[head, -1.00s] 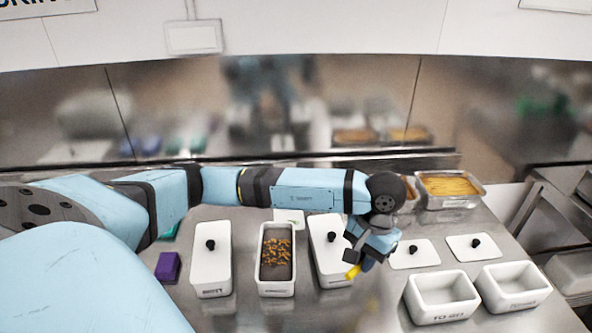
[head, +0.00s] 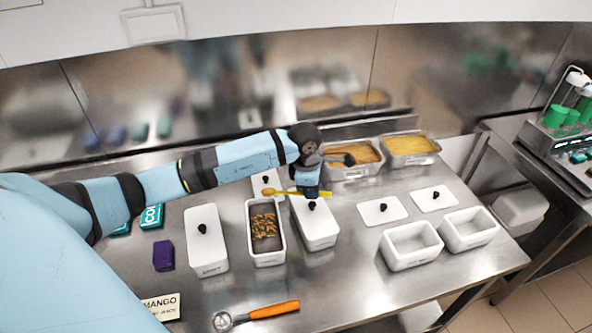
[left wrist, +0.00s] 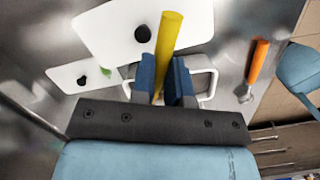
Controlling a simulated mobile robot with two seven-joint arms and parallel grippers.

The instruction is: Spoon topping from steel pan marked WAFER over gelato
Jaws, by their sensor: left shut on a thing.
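Two steel pans stand at the back: one with orange-brown topping (head: 352,172), one with yellow topping (head: 410,157). I cannot read which is marked WAFER. An open white tub (head: 267,258) in the middle row holds brown gelato (head: 265,222) with orange-brown bits on it. My left gripper (head: 312,191) is shut on a yellow handle (head: 285,193), above the back of the lidded tub right of the gelato. The handle (left wrist: 165,50) also shows between the fingers (left wrist: 163,85) in the left wrist view. A dark round-ended thing (head: 348,159) shows over the orange-brown pan. My right gripper is out of view.
Lidded white tubs (head: 207,240) (head: 318,235) flank the gelato tub. Two lids (head: 382,210) (head: 433,198) lie flat behind two empty white tubs (head: 411,262) (head: 470,238). An orange-handled scoop (head: 272,310), a purple block (head: 163,255) and a MANGO sign (head: 160,308) are nearer.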

